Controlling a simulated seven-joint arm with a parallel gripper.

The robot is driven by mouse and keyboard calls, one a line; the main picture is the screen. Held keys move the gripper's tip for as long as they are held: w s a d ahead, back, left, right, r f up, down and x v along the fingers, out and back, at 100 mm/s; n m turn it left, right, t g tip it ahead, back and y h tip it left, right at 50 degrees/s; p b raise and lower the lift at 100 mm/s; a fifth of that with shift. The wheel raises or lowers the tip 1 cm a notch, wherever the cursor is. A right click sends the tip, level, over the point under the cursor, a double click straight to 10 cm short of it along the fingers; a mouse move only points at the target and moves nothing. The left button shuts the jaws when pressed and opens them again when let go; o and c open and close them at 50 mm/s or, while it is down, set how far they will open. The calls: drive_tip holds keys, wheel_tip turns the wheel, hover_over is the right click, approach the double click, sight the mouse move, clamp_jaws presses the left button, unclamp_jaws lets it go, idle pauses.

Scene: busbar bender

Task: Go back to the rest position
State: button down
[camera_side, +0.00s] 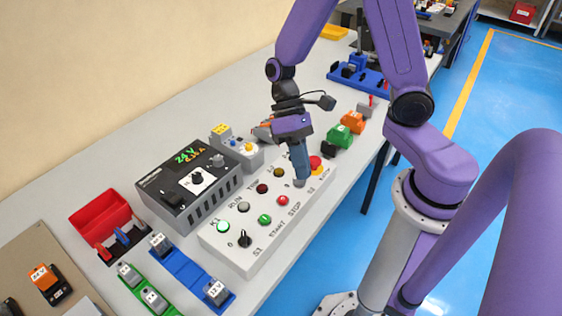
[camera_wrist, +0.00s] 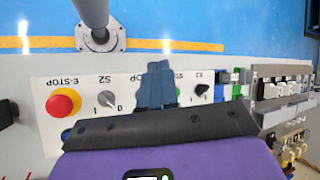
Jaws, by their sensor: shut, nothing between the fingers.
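My gripper (camera_side: 299,180) is shut and empty. In the side view its fingers point down over the right part of the white control panel (camera_side: 232,249), close to the S2 knob and the red emergency stop button (camera_side: 315,162). I cannot tell whether the fingertips touch the panel. In the wrist view my gripper (camera_wrist: 157,66) also shows shut, with the S2 knob (camera_wrist: 106,98) and the red E-STOP button (camera_wrist: 62,103) to its left. The fingers hide part of the panel there. In the side view the leftmost lamp (camera_side: 222,226) glows pale green.
A dark grey 24 V power supply (camera_side: 188,188) stands behind the panel. A red bin (camera_side: 100,218) and blue and green rails (camera_side: 190,277) with modules lie to the left. Green (camera_side: 339,137) and orange (camera_side: 352,122) parts stand beyond the panel. Space above the table is mostly free.

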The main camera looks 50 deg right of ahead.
drive_tip(key=s+d+r+n+t+h, duration=0.3)
drive_tip(key=s+r+n+t, duration=0.3)
drive_tip(key=s+r+n, duration=0.2)
drive_tip(key=shift+s+d+n+h, duration=0.3)
drive_tip(key=shift+s+d+n, duration=0.2)
drive_tip(key=shift+d+n, duration=0.25)
idle(1.3)
